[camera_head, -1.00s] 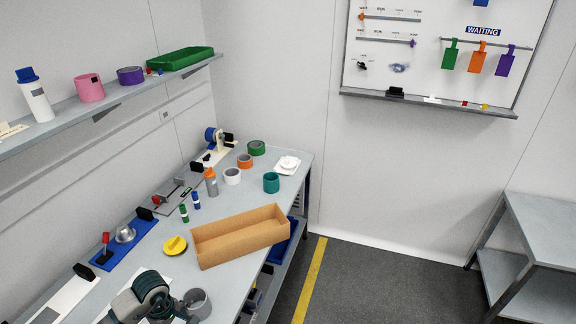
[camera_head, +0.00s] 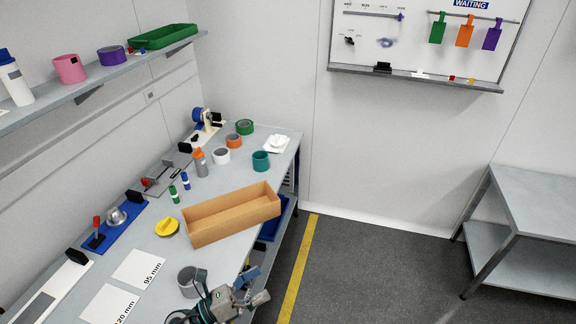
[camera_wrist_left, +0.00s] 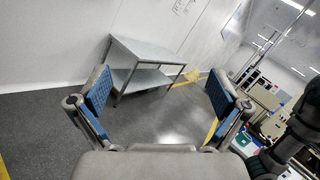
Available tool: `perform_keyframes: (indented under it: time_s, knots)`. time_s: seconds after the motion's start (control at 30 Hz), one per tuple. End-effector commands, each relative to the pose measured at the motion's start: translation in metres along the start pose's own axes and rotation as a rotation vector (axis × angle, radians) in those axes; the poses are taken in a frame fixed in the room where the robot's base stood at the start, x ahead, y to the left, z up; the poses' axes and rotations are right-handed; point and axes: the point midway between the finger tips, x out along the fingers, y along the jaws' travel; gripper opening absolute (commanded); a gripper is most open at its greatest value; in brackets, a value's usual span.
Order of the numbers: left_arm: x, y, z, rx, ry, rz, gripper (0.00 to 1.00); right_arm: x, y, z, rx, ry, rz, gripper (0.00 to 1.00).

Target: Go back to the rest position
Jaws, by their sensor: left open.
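My left gripper (camera_head: 255,287) is at the bottom of the head view, by the right edge of the workbench (camera_head: 228,180). Its blue-padded fingers are spread. In the left wrist view the gripper (camera_wrist_left: 159,78) is open with nothing between its fingers, and a grey side table (camera_wrist_left: 150,52) shows beyond them. A grey ring or cup (camera_head: 188,282) stands on the bench just left of the gripper, apart from the fingers as far as I can see. My right gripper is in neither view.
A cardboard box (camera_head: 235,217), a yellow disc (camera_head: 167,227) and two printed cards (camera_head: 138,268) lie on the bench. Several tape rolls stand farther back. A shelf (camera_head: 110,75) runs above. Open floor (camera_head: 370,275) lies between the bench and the side table.

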Motion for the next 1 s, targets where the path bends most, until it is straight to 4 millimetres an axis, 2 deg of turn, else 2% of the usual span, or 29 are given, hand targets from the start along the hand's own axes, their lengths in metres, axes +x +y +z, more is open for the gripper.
perform_keyframes:
  time_s: [0.03, 0.1, 0.17, 0.2, 0.27, 0.33, 0.4, 0.5, 0.6, 0.7, 0.83, 0.87, 0.93, 1.0]
  knots:
    - [-0.004, 0.006, 0.018, -0.171, -0.161, 0.058, 1.0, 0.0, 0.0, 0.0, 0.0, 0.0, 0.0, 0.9]
    - [-0.022, 0.028, 0.039, -0.43, -0.393, 0.161, 1.0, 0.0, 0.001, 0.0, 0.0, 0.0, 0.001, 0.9]
    - [-0.046, 0.053, 0.045, -0.656, -0.583, 0.26, 1.0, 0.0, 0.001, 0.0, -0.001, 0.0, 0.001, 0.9]
    - [-0.065, 0.07, 0.041, -0.809, -0.705, 0.331, 1.0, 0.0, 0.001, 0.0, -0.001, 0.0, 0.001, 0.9]
    - [-0.098, 0.095, 0.024, -1.035, -0.882, 0.449, 1.0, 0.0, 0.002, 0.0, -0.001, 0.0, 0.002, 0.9]
    - [-0.138, 0.116, -0.012, -1.294, -1.078, 0.602, 1.0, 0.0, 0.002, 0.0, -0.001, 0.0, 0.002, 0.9]
    - [-0.173, 0.123, -0.056, -1.513, -1.243, 0.756, 1.0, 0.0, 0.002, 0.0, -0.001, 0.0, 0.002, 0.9]
    - [-0.208, 0.117, -0.114, -1.745, -1.413, 0.952, 1.0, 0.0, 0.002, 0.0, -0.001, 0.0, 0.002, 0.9]
    - [-0.231, 0.099, -0.161, -1.909, -1.532, 1.123, 1.0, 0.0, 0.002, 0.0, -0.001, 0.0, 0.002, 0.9]
    - [-0.246, 0.077, -0.198, -2.031, -1.622, 1.276, 1.0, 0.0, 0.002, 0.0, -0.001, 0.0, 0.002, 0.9]
    - [-0.261, 0.044, -0.236, -2.153, -1.709, 1.47, 1.0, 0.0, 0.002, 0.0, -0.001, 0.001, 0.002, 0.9]
    - [-0.264, 0.036, -0.244, 2.146, 1.701, -1.492, 1.0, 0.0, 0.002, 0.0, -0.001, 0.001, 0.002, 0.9]
    - [-0.27, 0.016, -0.261, 2.052, 1.623, -1.494, 1.0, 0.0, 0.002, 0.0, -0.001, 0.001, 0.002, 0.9]
    - [-0.272, 0.037, -0.281, 2.049, 1.628, -1.508, 1.0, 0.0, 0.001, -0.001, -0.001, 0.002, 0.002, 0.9]
